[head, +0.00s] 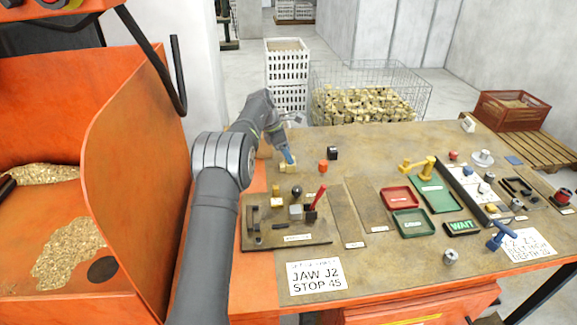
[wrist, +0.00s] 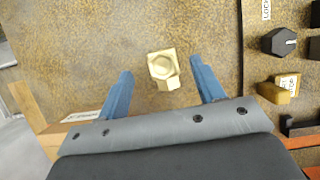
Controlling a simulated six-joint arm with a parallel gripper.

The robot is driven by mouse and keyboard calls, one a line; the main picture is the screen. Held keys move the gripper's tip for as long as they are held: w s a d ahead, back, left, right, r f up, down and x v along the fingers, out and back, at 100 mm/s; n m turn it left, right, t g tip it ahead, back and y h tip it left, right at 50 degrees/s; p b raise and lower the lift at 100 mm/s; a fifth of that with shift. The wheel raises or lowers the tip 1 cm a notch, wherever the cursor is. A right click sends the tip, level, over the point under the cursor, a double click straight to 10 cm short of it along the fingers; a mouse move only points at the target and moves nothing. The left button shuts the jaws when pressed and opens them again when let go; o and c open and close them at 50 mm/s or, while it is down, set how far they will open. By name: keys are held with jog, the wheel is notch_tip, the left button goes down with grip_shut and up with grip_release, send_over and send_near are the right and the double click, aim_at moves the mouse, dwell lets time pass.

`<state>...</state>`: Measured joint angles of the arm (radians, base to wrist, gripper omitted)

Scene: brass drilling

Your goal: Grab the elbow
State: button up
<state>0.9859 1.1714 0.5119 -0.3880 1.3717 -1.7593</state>
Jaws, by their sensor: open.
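The brass elbow (wrist: 163,68) is a pale, blocky fitting with a round opening on top. In the wrist view it lies on the worn table, a little ahead of and between my blue fingertips. In the head view the elbow (head: 283,168) shows at the table's far left, just below my fingers and partly hidden. My gripper (wrist: 160,82) is open, with a finger on each side and clear space between each finger and the elbow. It also shows in the head view (head: 289,158), pointing down. I cannot tell its exact height above the table.
An orange part (head: 323,166) and a black knob (head: 333,153) stand right of the elbow. The orange machine guard (head: 125,150) rises at left.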

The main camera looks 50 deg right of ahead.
aim_at(288, 164)
jog(key=shift+a+x, duration=0.15)
jog(key=shift+x, duration=1.2)
jog(key=shift+a+x, duration=0.2)
jog(key=shift+x, duration=1.15)
jog(key=shift+w, duration=0.2)
grip_shut()
